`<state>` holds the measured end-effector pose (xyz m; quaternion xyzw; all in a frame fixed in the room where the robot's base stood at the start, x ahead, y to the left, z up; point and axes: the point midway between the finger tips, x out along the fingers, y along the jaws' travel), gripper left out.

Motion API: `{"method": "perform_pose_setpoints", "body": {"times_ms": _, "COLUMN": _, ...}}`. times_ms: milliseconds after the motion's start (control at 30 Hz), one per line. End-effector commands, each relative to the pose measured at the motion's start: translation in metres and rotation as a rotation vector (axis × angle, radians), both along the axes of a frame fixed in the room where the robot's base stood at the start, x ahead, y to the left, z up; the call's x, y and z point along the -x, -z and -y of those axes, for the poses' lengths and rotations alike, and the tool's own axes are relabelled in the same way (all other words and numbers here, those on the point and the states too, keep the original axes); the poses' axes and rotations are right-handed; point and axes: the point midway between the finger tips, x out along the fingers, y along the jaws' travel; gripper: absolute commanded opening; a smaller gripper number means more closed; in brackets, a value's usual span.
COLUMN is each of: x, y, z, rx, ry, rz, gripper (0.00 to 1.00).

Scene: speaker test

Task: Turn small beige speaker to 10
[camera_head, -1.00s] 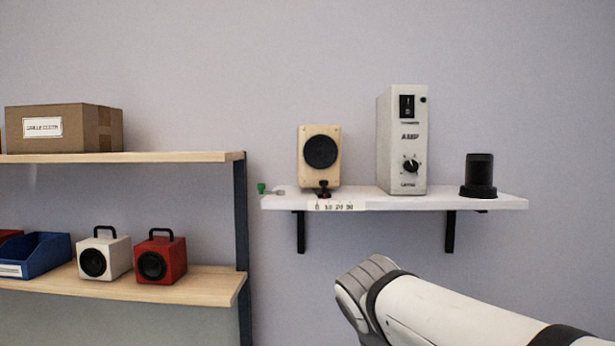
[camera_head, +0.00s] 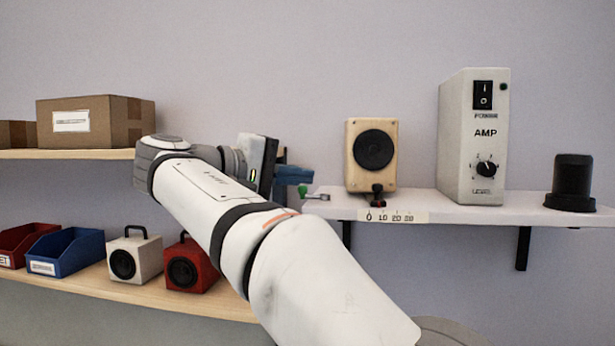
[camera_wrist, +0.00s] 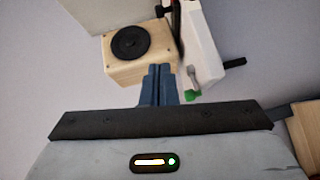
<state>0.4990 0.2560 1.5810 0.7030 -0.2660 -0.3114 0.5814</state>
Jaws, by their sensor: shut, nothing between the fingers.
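The small beige speaker (camera_head: 359,156) with a round black cone stands on the white wall shelf, above a scale strip (camera_head: 392,216) marked 0, 10, 20, 30. A dark pointer piece (camera_head: 377,192) is at its base, between the 0 and 10 marks or near 10; I cannot tell exactly. My gripper (camera_head: 296,178) is left of the speaker, apart from it, near a green-tipped metal piece (camera_head: 303,190) at the shelf's left end. In the wrist view the blue fingers (camera_wrist: 160,84) are shut and empty, pointing towards the speaker (camera_wrist: 119,70). The green tip (camera_wrist: 192,95) is right of them.
A white amp (camera_head: 461,150) stands right of the speaker on the shelf (camera_head: 450,208), and a black cylinder (camera_head: 573,180) farther right. On the left shelves are cardboard boxes (camera_head: 110,108), a blue bin (camera_head: 85,255), a white speaker (camera_head: 147,252) and a red speaker (camera_head: 203,275).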

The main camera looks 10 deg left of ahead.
Motion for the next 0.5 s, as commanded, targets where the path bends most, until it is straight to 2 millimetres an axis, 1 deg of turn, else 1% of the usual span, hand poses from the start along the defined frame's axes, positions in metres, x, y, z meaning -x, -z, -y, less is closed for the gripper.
{"method": "perform_pose_setpoints", "body": {"times_ms": 33, "x": -0.007, "y": -0.001, "z": 0.010, "rx": 0.001, "ry": 0.004, "rz": 0.000, "gripper": 0.00}}
{"method": "perform_pose_setpoints", "body": {"times_ms": 100, "x": -0.017, "y": 0.002, "z": 0.021, "rx": 0.001, "ry": 0.005, "rz": 0.000, "gripper": 0.00}}
{"method": "perform_pose_setpoints", "body": {"times_ms": 333, "x": -0.051, "y": 0.007, "z": 0.058, "rx": 0.001, "ry": 0.006, "rz": -0.002, "gripper": 0.00}}
{"method": "perform_pose_setpoints", "body": {"times_ms": 500, "x": -0.047, "y": 0.012, "z": 0.081, "rx": -0.001, "ry": 0.003, "rz": 0.000, "gripper": 0.00}}
